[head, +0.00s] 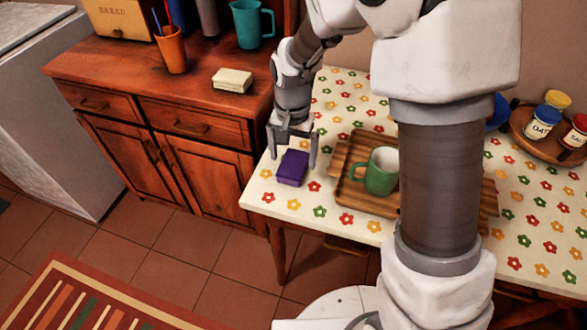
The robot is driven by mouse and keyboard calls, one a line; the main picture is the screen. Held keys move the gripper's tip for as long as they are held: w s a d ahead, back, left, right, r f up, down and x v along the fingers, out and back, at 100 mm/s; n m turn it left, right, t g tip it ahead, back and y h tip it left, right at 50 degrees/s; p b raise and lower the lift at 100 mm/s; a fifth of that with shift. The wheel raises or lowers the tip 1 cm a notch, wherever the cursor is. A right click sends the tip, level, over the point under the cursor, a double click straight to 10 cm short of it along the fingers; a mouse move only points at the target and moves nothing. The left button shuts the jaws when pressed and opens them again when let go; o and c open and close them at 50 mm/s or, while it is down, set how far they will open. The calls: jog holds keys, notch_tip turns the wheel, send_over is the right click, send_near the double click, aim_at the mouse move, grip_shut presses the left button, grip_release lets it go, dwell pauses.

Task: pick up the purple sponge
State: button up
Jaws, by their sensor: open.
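The purple sponge (292,168) lies on the flower-patterned table (321,211), near its left front corner. It is a small block with a darker front side. My gripper (293,158) points down over the sponge, with its fingers apart, one toward the left of the sponge and one toward the right. It is open and holds nothing. I cannot tell whether the fingers touch the sponge or how high the tips are above the table.
A wooden tray (357,196) with a green mug (381,173) stands just right of the sponge. A wooden cabinet (160,112) at left carries a cream sponge-like block (232,80), an orange cup (172,50) and a teal mug (250,24). Jars (543,122) stand at far right.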

notch_tip(320, 180, down, 3)
jog(key=shift+r, duration=0.15)
jog(key=shift+c, duration=0.3)
jog(key=c, duration=1.2)
jog(key=shift+r, duration=0.1)
jog(key=r, duration=0.2)
jog(key=d+r+p, duration=0.1)
jog(key=r, duration=0.2)
jog(key=shift+d, duration=0.1)
jog(key=d+r, duration=0.2)
jog(key=d, duration=0.1)
jog(key=d+r+p, duration=0.1)
jog(key=d+r, duration=0.1)
jog(key=d, duration=0.2)
jog(key=s+d+r+p, duration=0.1)
jog(key=d+r, duration=0.1)
jog(key=d, duration=0.1)
jog(key=shift+d, duration=0.2)
